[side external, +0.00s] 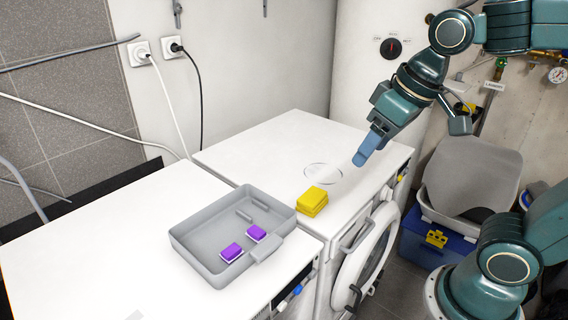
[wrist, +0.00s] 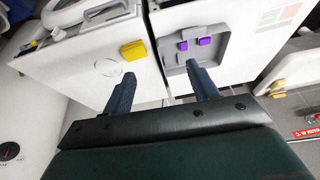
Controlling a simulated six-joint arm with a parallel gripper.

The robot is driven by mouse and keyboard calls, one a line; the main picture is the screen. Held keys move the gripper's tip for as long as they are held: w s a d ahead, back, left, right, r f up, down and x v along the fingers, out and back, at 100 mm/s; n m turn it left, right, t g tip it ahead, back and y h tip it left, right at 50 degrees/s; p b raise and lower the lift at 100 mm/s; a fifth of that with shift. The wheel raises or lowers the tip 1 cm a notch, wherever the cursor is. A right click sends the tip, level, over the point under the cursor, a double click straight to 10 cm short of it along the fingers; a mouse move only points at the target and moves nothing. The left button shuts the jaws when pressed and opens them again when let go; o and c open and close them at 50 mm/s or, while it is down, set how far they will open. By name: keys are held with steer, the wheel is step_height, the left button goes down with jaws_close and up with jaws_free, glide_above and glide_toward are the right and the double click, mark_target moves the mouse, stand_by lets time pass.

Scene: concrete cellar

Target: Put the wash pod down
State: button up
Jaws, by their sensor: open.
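Two purple-and-white wash pods lie in the grey tray (side external: 190,243): one pod (side external: 231,252) near its front wall, the other pod (side external: 256,233) a little right of it. In the wrist view these pods show as purple squares (wrist: 183,46) and (wrist: 205,41) inside the tray (wrist: 224,50). My gripper (side external: 362,160) is open and empty, above the right part of the white machine top, apart from the tray and pods. In the wrist view its two fingers (wrist: 160,72) stand wide apart with nothing between them.
A yellow block (side external: 312,201), perhaps stacked sponges, lies right of the tray. A faint round outline, perhaps a clear dish (side external: 322,172), is behind it. The washer's round door (side external: 366,258) stands open at the front. The white top behind the tray is clear.

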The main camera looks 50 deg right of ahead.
steer(key=s+d+f+t, duration=0.1)
steer(key=s+d, duration=0.1)
steer(key=s, duration=0.4)
steer(key=shift+s+f, duration=0.15)
steer(key=shift+f, duration=0.15)
